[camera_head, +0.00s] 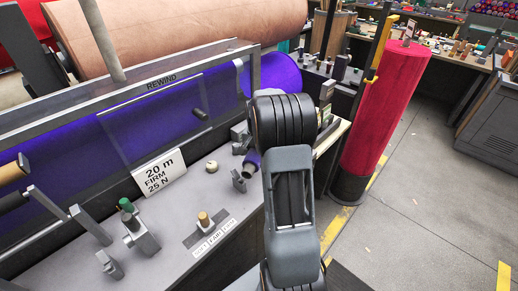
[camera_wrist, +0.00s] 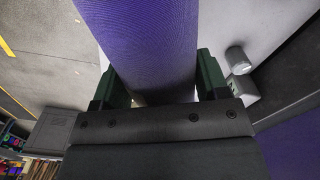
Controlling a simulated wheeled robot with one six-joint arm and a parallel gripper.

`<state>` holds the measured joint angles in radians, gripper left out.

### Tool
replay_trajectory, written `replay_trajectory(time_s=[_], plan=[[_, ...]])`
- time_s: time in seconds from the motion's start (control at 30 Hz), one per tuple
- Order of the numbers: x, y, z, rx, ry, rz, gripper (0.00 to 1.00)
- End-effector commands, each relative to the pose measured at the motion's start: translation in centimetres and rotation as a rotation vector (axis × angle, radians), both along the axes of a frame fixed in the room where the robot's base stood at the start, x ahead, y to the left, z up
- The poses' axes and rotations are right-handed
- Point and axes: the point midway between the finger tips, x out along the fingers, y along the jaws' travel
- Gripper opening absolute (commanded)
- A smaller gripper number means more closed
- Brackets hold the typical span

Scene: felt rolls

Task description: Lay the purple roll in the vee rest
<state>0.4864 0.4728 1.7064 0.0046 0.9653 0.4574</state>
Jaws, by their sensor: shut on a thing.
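The purple roll (camera_wrist: 150,45) fills the upper middle of the wrist view, between the two dark green fingers of my gripper (camera_wrist: 156,72), which is shut on it. In the head view a short part of the purple roll (camera_head: 252,159), with a pale end, shows just left of my arm. My arm hides the rest of it and the gripper. A small grey notched bracket (camera_head: 238,181) stands on the bench below and left of the roll's end; it looks like part of the vee rest. The roll appears above it, and I cannot tell whether they touch.
A rewind machine with a large purple felt web (camera_head: 180,115) stands behind the grey bench (camera_head: 195,195). A round cream knob (camera_head: 211,166), a label card (camera_head: 160,172) and a green-topped fitting (camera_head: 130,213) are left. A tall red roll (camera_head: 385,105) stands right. The floor beyond is clear.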

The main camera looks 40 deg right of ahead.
Motion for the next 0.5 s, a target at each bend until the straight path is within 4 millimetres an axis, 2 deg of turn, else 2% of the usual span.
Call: replay_trajectory(time_s=[0.1,0.2,0.33,0.5], plan=[[0.0,-0.73,-0.02,0.052,-0.097,-0.235,0.3],[0.31,-1.05,0.07,0.072,-0.157,-0.362,0.3],[0.58,-1.25,0.21,0.08,-0.193,-0.437,0.3],[0.65,-1.3,0.25,0.081,-0.201,-0.45,0.3]])
